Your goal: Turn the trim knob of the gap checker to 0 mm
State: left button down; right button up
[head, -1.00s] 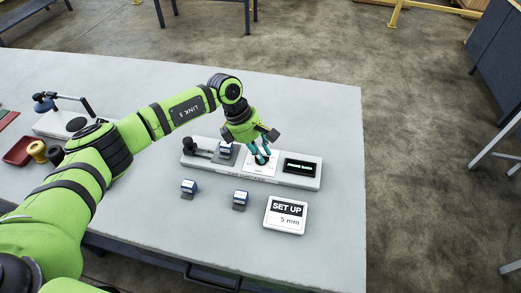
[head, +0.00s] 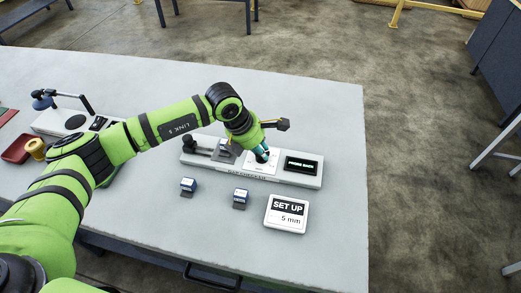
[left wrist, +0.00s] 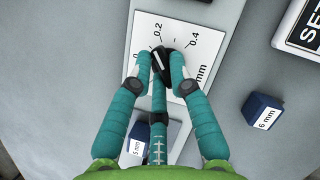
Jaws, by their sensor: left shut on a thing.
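The gap checker (head: 235,175) is a long light-grey unit on the table, with a white dial plate (head: 252,170) and a dark display (head: 300,165) with green text too small to read. In the left wrist view, the black trim knob (left wrist: 161,62) has a white pointer line and sits on the dial plate (left wrist: 148,28), where 0, 0.2 and 0.4 mm marks show. The pointer tilts toward the side between the 0 and 0.2 marks. My left gripper (head: 263,155) is shut on the knob, with teal fingers on both sides in the left wrist view (left wrist: 160,70). My right gripper is out of view.
A blue block stands in the checker (head: 225,146). Two more blue blocks, one left (head: 188,185) and one labelled 6 mm (left wrist: 263,112), stand in front. A red tray (head: 20,149) is far left.

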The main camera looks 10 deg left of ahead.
pick_arm(q)
jog(key=n+b, duration=0.1)
jog(key=n, duration=0.2)
jog(key=shift+f+t+y+b, duration=0.15)
jog(key=shift+t+y+b, duration=0.15)
jog(key=shift+t+y, duration=0.1)
jog(key=n+y+b, duration=0.1)
jog(key=n+b, duration=0.1)
jog(key=shift+s+n+t, duration=0.1)
jog(key=shift+n+t, duration=0.2)
jog(key=n+y+b, duration=0.1)
jog(key=n+b, duration=0.1)
jog(key=n, duration=0.1)
jog(key=shift+b, duration=0.4)
jog(key=shift+s+n+y+b, duration=0.1)
jog(key=shift+n+y+b, duration=0.3)
jog(key=shift+n+b, duration=0.3)
jog(key=shift+r, duration=0.2)
jog(key=c, duration=1.4)
grip_release()
